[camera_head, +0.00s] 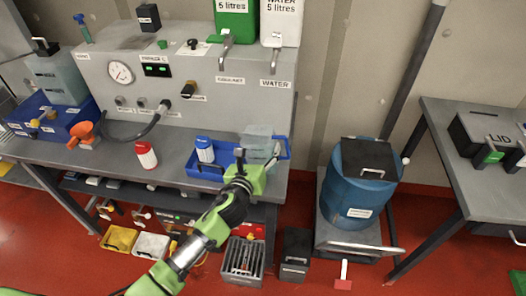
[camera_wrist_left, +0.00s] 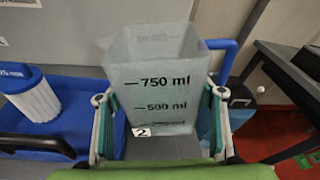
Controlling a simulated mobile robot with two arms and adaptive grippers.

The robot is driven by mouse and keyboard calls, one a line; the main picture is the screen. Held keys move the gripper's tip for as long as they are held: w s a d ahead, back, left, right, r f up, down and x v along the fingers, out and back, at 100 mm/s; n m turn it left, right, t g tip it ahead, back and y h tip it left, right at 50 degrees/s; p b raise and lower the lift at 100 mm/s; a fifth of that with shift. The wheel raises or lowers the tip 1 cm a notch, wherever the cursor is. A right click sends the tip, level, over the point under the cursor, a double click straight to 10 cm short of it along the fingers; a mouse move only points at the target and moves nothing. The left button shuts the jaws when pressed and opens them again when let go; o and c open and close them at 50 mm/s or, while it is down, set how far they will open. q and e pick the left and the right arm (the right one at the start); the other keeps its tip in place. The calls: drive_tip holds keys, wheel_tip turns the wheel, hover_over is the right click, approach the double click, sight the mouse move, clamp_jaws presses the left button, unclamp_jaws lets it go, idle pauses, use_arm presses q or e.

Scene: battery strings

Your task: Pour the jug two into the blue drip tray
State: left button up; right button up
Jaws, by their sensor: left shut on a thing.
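Jug two (camera_wrist_left: 155,90) is a clear square jug with a "2" label and millilitre marks. It is upright between the fingers of my left gripper (camera_wrist_left: 160,118), which is shut on it. In the head view the jug (camera_head: 262,143) is at the right end of the blue drip tray (camera_head: 209,173), partly hidden by my left gripper (camera_head: 250,168). I cannot tell whether it touches the tray, or how much liquid it holds. The tray also shows in the left wrist view (camera_wrist_left: 75,82). My right gripper is not in view.
A blue-and-white container (camera_head: 205,150) stands in the drip tray. A red-and-white container (camera_head: 146,155) and an orange funnel (camera_head: 82,131) are to the left on the bench. A blue drum (camera_head: 350,195) stands right of the bench.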

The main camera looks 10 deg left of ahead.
use_arm(q)
drive_tip(key=shift+a+f+n+b, duration=0.35)
drive_tip(key=shift+a+f+n, duration=0.05)
drive_tip(key=shift+a+f, duration=0.1)
drive_tip(key=shift+a+r, duration=0.1)
drive_tip(key=shift+r, duration=0.25)
drive_tip(key=shift+n+h+p, duration=0.3)
drive_tip(key=shift+n, duration=0.2)
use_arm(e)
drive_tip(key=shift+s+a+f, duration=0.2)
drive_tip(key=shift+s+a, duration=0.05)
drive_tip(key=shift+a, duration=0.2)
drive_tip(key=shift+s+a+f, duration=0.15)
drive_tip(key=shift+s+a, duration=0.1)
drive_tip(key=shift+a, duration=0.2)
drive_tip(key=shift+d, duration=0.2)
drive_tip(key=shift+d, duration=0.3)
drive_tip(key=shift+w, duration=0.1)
use_arm(q)
drive_tip(key=shift+r+n, duration=0.15)
drive_tip(key=shift+n, duration=0.15)
